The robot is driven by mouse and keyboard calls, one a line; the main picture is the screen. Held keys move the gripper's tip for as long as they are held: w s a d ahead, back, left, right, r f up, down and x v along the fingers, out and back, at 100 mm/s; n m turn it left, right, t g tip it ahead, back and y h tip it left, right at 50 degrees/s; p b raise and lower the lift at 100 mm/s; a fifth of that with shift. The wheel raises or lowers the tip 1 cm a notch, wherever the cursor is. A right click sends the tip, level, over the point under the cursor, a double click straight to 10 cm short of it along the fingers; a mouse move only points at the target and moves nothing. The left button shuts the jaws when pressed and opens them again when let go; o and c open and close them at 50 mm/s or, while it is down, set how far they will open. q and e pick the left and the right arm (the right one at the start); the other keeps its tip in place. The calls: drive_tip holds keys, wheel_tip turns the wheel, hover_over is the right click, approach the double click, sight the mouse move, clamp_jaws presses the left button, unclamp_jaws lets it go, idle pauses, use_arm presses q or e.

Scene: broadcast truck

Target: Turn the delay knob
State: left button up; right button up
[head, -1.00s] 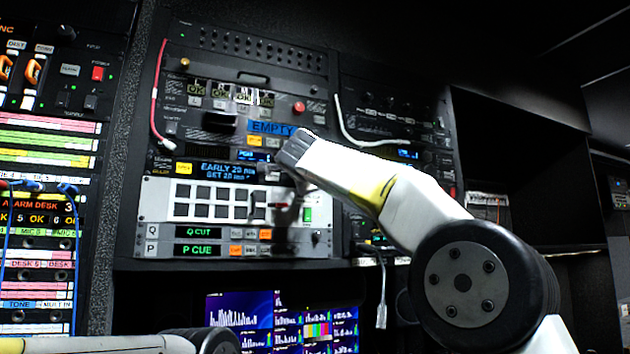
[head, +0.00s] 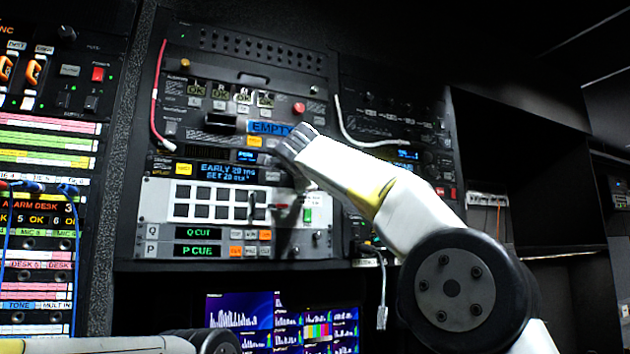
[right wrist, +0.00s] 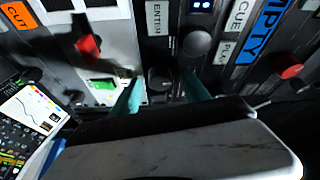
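My right gripper (right wrist: 162,80) is open, with one teal finger on each side of this knob. I cannot tell whether the fingers touch it. In the head view my right gripper hides the knob. My left gripper is not in view.
A grey knob (right wrist: 196,44) is close beside the right finger. A red switch lever (right wrist: 88,46) and green label lie to the left. A blue EMPTY label (head: 270,128) and a loose white cable (head: 365,142) are near my right arm.

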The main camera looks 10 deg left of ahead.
drive_tip(key=v, duration=0.7)
drive_tip(key=shift+s, duration=0.4)
idle(0.4)
drive_tip(key=s+d+f+n+y, duration=0.25)
drive_tip(key=d+n+y, duration=0.25)
drive_tip(key=d+n, duration=0.4)
drive_tip(key=s+d+f+n+g+h, duration=0.1)
drive_tip(key=s+d+f+n+g, duration=0.2)
drive_tip(key=f, duration=0.6)
drive_tip(key=s+d+f+n+g, duration=0.1)
drive_tip(key=s+d+f, duration=0.25)
drive_tip(key=f, duration=0.45)
drive_tip(key=s+d+f+n+g+h, duration=0.15)
drive_tip(key=d+f, duration=0.25)
drive_tip(key=f, duration=0.5)
drive_tip(key=s+d+f+g+h, duration=0.2)
drive_tip(key=s+d+f, duration=0.4)
drive_tip(key=f, duration=0.4)
drive_tip(key=s+d+f+g+h, duration=0.2)
drive_tip(key=s+d+f+g, duration=0.2)
drive_tip(key=f, duration=0.7)
drive_tip(key=s+d, duration=0.2)
drive_tip(key=s, duration=0.2)
drive_tip(key=shift+s+d+m, duration=0.15)
drive_tip(key=shift+s+m, duration=0.1)
drive_tip(key=shift+m, duration=0.1)
